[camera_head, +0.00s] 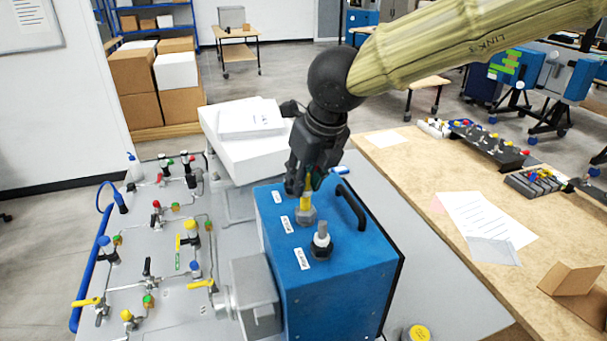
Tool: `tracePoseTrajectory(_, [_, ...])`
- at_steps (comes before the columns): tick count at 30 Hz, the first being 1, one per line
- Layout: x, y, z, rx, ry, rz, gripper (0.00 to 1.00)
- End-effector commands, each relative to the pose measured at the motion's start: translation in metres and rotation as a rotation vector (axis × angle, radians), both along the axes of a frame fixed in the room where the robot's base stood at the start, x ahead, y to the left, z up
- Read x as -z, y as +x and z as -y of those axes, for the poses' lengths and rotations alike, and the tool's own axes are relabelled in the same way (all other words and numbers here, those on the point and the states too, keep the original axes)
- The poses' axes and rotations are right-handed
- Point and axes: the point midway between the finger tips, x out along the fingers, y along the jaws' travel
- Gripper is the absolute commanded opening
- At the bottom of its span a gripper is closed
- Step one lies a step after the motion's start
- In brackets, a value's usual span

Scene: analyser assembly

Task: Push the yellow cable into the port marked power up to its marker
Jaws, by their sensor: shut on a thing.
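The blue analyser box (325,285) stands in the middle of the head view, with several small white labels on its top. The yellow cable (306,199) stands upright at the grey port (306,216) beside the middle label. Its lower end meets the port; I cannot tell how deep it sits, and no marker can be made out. My gripper (301,184) is shut on the cable's upper part from above and hides some of it. The label lettering is too small to read, so I cannot tell which port is marked power.
A second fitting with a grey-white top (322,236) stands in front of the cable. A black handle (351,205) arches on the box's right side. A panel of valves and pipes (150,240) lies left, a wooden bench (420,185) right. White boxes (245,150) stand behind.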

Motion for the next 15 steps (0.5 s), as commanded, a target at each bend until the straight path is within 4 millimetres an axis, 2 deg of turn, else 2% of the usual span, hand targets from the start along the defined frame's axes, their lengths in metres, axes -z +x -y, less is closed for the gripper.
tracePoseTrajectory(15, [0.014, 0.000, 0.000, 0.000, -0.001, -0.001, 0.02])
